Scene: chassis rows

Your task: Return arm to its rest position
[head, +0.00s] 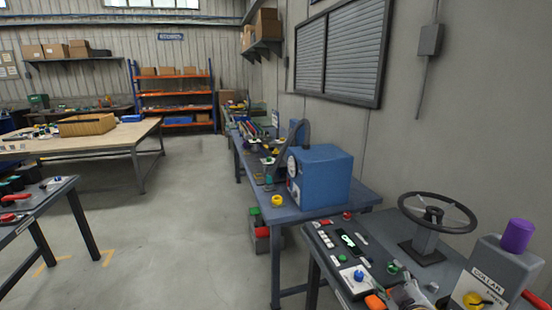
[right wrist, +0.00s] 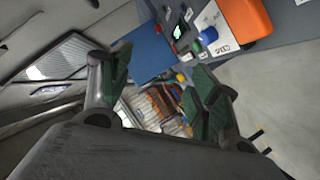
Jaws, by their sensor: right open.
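My right gripper (right wrist: 163,68) is open, with its two green-padded fingers apart and nothing between them. In the head view only a grey part of my right arm shows at the bottom edge, over the near console (head: 345,262). An orange block (head: 375,303) lies just left of it there; in the right wrist view an orange block (right wrist: 243,18) is at the top right, beyond the fingers. My left gripper is not in view.
The console carries a black handwheel (head: 437,212) and a grey box with a purple knob (head: 517,235). A blue box (head: 325,178) stands on the bench behind. Another bench (head: 30,218) is at left. Open floor (head: 185,220) lies between.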

